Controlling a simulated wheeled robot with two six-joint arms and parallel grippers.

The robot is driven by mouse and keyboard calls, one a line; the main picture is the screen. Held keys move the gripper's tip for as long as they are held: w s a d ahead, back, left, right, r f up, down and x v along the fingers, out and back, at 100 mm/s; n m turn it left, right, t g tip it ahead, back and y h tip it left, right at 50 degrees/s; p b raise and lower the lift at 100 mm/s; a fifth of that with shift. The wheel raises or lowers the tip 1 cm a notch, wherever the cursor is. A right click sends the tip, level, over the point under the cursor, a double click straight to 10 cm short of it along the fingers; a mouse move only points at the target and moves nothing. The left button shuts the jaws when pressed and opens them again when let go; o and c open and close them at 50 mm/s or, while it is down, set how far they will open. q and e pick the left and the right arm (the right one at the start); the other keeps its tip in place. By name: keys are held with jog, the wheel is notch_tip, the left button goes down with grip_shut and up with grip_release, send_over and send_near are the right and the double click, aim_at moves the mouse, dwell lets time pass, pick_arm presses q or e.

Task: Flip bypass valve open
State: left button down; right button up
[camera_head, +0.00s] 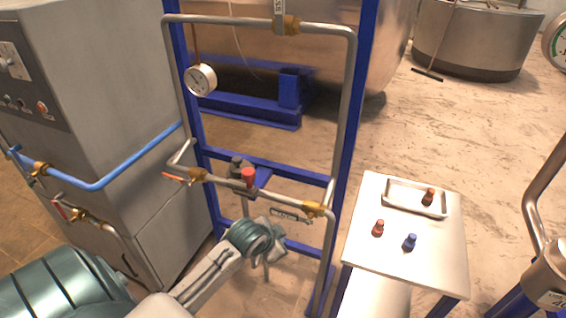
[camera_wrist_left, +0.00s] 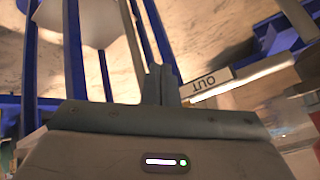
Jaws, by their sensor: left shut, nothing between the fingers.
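Grey pipes form a tall loop on a blue frame. A brass valve (camera_head: 291,25) sits on the top pipe, with a grey tag above it cut by the picture edge. On the lower line are a left brass valve (camera_head: 197,174) with an orange handle (camera_head: 174,178), a red knob (camera_head: 248,177) in the middle, and a right brass valve (camera_head: 313,209) by an OUT tag (camera_wrist_left: 210,82). I cannot read which valve is the bypass. My left gripper (camera_head: 268,254) is shut and empty, below the lower line; its fingers also show in the wrist view (camera_wrist_left: 161,85). My right gripper is not in view.
A grey cabinet (camera_head: 105,110) with a blue pipe (camera_head: 135,160) stands at left. A small table (camera_head: 390,262) at right holds a tray (camera_head: 392,198) and small knobs. The loop's blue uprights (camera_head: 352,120) flank the arm's space.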

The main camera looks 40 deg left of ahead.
pick_arm(q)
jog(key=w+a+r+m+t, duration=0.2)
jog(key=w+r, duration=0.2)
jog(key=r, duration=0.5)
jog(key=w+a+r+m+t, duration=0.15)
jog(key=w+r, duration=0.25)
jog(key=r, duration=0.5)
jog(key=w+a+r+m+t, duration=0.1)
jog(key=w+r+m+t, duration=0.15)
jog(key=w+r, duration=0.45)
jog(key=s+a+r+m+t, duration=0.1)
jog(key=s+r+m, duration=0.1)
jog(key=r, duration=0.9)
jog(key=s+a+r+m+t+h, duration=0.1)
jog(key=s+r+m, duration=0.1)
jog(key=r, duration=0.9)
jog(key=s+a+r+m+t+h, duration=0.1)
jog(key=s+r+m+t, duration=0.1)
jog(key=r, duration=0.9)
jog(key=shift+s+a+m, duration=0.2)
jog(key=shift+s+m, duration=0.15)
jog(key=shift+m, duration=0.45)
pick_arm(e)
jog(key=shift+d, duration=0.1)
